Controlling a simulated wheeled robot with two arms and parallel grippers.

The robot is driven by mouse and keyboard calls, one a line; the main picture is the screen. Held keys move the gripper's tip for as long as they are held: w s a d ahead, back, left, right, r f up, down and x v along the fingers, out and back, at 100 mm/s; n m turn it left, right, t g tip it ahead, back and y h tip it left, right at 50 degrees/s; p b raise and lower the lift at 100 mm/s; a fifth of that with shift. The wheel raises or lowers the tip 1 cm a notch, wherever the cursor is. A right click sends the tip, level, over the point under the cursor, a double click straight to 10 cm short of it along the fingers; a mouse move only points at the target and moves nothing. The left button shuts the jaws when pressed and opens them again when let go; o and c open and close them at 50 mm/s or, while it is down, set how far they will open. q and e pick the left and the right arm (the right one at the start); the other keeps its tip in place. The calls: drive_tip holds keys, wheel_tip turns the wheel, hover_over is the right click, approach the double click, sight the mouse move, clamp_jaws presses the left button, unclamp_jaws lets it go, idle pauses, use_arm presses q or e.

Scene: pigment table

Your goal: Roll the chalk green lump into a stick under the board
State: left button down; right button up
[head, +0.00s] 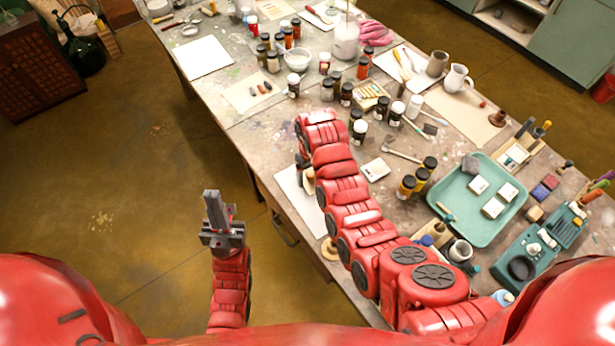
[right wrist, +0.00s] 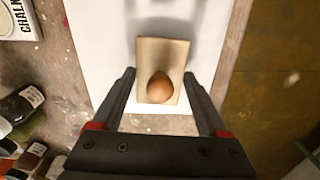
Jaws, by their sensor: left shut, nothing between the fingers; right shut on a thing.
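In the right wrist view my right gripper (right wrist: 160,78) is shut on the small tan wooden board (right wrist: 162,56), which has a round brown knob (right wrist: 159,87). The board is over a white sheet (right wrist: 205,45); I cannot tell whether it touches it. The chalk green lump is not visible in either view; the board or my arm may hide it. In the head view the white sheet (head: 292,190) lies at the table's near edge, partly covered by my right arm. My left gripper (head: 213,195) is shut and empty, over the floor left of the table.
Several pigment jars (head: 359,130) crowd the table beyond my right arm. A white box marked CHALK (right wrist: 15,20) lies beside the sheet. A teal tray (head: 480,225) with white blocks stands at the right.

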drive_tip(key=shift+w+d+b, duration=0.25)
drive_tip(key=shift+w+d, duration=0.15)
drive_tip(key=shift+d, duration=0.25)
drive_tip(key=shift+w+d+b, duration=0.25)
drive_tip(key=shift+w+d, duration=0.1)
drive_tip(key=shift+d, duration=0.3)
drive_tip(key=shift+s+a, duration=0.5)
drive_tip(key=shift+a, duration=0.3)
drive_tip(key=shift+s+a, duration=0.45)
drive_tip(key=shift+a, duration=0.4)
drive_tip(key=shift+s+a, duration=0.5)
drive_tip(key=shift+a, duration=0.3)
drive_tip(key=shift+w+d+f+b, duration=0.1)
drive_tip(key=shift+w+d+b, duration=0.1)
drive_tip(key=shift+w+d, duration=0.45)
drive_tip(key=shift+w+d+r+b, duration=0.1)
drive_tip(key=shift+w+d+b, duration=0.2)
drive_tip(key=shift+d, duration=0.65)
drive_tip(key=shift+w+d+f+b, duration=0.15)
drive_tip(key=shift+w+d, duration=0.35)
drive_tip(key=shift+d, duration=0.3)
drive_tip(key=shift+s+a, duration=0.4)
drive_tip(key=shift+a, duration=0.2)
drive_tip(key=shift+s+a, duration=0.4)
drive_tip(key=shift+a, duration=0.2)
drive_tip(key=shift+r, duration=0.2)
